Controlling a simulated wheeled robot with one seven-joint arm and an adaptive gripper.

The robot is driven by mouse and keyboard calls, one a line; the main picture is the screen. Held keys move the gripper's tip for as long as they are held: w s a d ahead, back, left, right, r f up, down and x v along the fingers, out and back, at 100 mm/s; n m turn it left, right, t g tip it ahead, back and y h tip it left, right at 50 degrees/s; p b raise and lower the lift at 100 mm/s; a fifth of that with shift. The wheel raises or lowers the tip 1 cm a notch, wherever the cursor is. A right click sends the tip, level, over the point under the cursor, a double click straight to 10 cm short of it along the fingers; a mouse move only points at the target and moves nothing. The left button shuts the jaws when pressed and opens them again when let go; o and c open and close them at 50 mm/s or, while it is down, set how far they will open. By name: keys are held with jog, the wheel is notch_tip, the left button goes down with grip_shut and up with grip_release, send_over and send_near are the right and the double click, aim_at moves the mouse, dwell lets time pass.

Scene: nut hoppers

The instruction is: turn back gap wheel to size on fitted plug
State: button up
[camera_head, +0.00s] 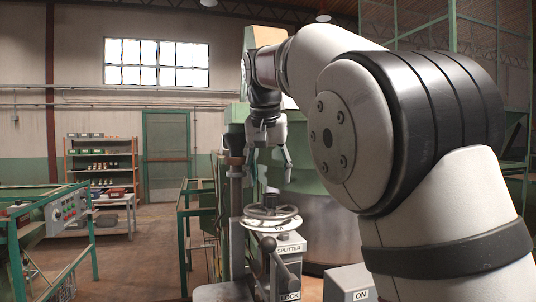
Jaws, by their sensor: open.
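A spoked handwheel (271,216) lies nearly level on top of a post in the middle of the view. My gripper (269,170) hangs above it, pointing down, with its fingers apart and nothing seen between them. There is a clear space between the fingertips and the wheel. No size marks on the wheel can be read. I cannot make out a fitted plug. My arm fills the right side and hides what is behind it.
Just below the wheel are a box labelled SPLITTER (290,247), a ball-topped lever (270,247) and a LOCK label (290,296). An ON box (349,284) stands to the right. A control panel (67,210) is at left. Open floor (140,255) lies between.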

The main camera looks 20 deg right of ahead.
jog(key=v, duration=0.6)
jog(key=shift+r, duration=0.3)
jog(key=shift+s, duration=0.1)
jog(key=s+d+f+n+y, duration=0.1)
jog(key=s+f+n, duration=0.1)
jog(key=s+f, duration=0.6)
jog(key=s+d+f+n+y, duration=0.15)
jog(key=s+f, duration=0.25)
jog(key=s, duration=0.9)
jog(key=s+a+f+n+t, duration=0.1)
jog(key=s+f+n, duration=0.1)
jog(key=s+f, duration=0.9)
jog(key=w+f+b, duration=0.4)
jog(key=w+f, duration=0.1)
jog(key=f, duration=0.1)
jog(key=shift+w+f, duration=0.2)
jog(key=shift+w, duration=0.15)
